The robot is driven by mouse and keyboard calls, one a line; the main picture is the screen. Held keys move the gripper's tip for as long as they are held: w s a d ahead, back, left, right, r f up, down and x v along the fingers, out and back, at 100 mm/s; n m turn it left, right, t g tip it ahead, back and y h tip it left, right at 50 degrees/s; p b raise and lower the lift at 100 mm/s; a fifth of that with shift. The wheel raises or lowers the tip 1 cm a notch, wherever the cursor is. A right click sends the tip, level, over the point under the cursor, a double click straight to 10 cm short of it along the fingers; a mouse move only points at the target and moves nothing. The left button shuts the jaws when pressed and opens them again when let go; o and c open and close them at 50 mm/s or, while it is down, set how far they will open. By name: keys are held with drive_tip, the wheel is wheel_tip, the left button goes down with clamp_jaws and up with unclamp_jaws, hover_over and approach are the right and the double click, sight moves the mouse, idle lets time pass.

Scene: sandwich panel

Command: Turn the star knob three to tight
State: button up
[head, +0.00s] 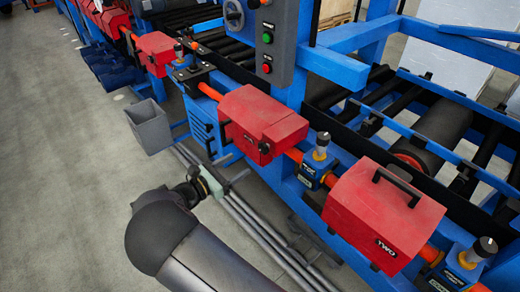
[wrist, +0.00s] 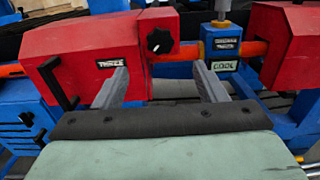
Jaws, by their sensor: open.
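The black star knob three (wrist: 159,40) is on the front of a red box (wrist: 75,50) whose label seems to read THREE. In the head view the same knob (head: 264,147) shows small on the middle red box (head: 255,115). My gripper (wrist: 160,80) is open and empty. Its two fingers are spread, one to the left of the knob and one to the right, and the knob shows above the gap between them. In the head view my gripper (head: 229,168) is in front of and a little left of the box, apart from the knob.
A blue valve block labelled COOL (wrist: 222,50) is right of the knob on an orange pipe (wrist: 180,52). A red box marked TWO (head: 385,215) stands at right. Grey rails (head: 255,222) run below my gripper.

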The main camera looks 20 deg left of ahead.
sight(262, 150)
drive_tip(key=p+x, duration=0.1)
drive_tip(key=x, duration=0.9)
drive_tip(key=shift+w+d, duration=0.2)
drive_tip(key=shift+w, duration=0.05)
drive_tip(key=c, duration=1)
